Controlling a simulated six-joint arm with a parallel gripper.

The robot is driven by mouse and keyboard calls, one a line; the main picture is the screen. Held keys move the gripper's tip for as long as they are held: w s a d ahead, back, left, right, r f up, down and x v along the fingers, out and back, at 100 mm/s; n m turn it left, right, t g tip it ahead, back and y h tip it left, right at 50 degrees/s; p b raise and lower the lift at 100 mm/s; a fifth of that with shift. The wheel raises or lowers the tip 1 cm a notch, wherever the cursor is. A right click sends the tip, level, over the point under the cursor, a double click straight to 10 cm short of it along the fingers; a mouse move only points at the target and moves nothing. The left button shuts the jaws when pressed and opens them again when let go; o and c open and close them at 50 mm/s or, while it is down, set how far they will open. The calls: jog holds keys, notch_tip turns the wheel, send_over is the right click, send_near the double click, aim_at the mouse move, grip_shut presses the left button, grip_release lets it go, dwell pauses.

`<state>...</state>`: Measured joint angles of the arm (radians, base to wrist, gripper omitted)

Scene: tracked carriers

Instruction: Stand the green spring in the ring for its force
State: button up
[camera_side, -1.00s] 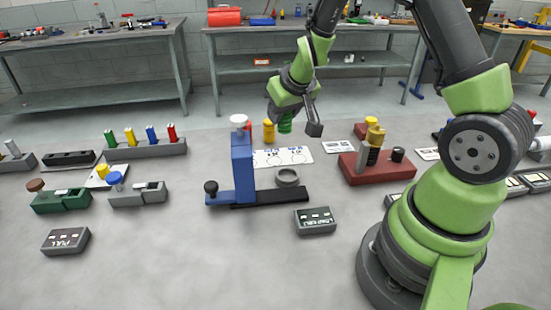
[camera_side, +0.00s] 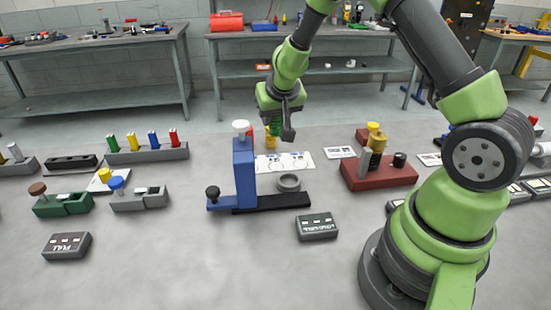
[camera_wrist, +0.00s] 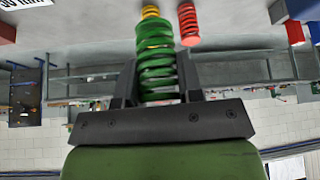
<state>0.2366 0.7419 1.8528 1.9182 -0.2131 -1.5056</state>
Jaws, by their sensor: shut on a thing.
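My gripper (camera_side: 279,126) is shut on the green spring (camera_side: 275,130) and holds it above the white ring card (camera_side: 300,162). The green spring (camera_wrist: 156,62) stands between the two fingers in the wrist view. The card has printed rings and force labels too small to read in the side view. A yellow spring (camera_side: 270,145) is just below and behind the held spring, and it also shows in the wrist view (camera_wrist: 150,11). A red spring (camera_wrist: 189,25) is beside it in the wrist view. I cannot tell whether the green spring touches anything below.
A blue press (camera_side: 243,172) with a grey round cup (camera_side: 288,182) stands in front of the card. A dark red block (camera_side: 380,176) with a spring post is to the right. A small labelled box (camera_side: 317,226) lies in front.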

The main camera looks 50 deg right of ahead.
jog(key=shift+f, duration=4.75)
jog(key=o, duration=1)
jog(key=shift+f, duration=0.1)
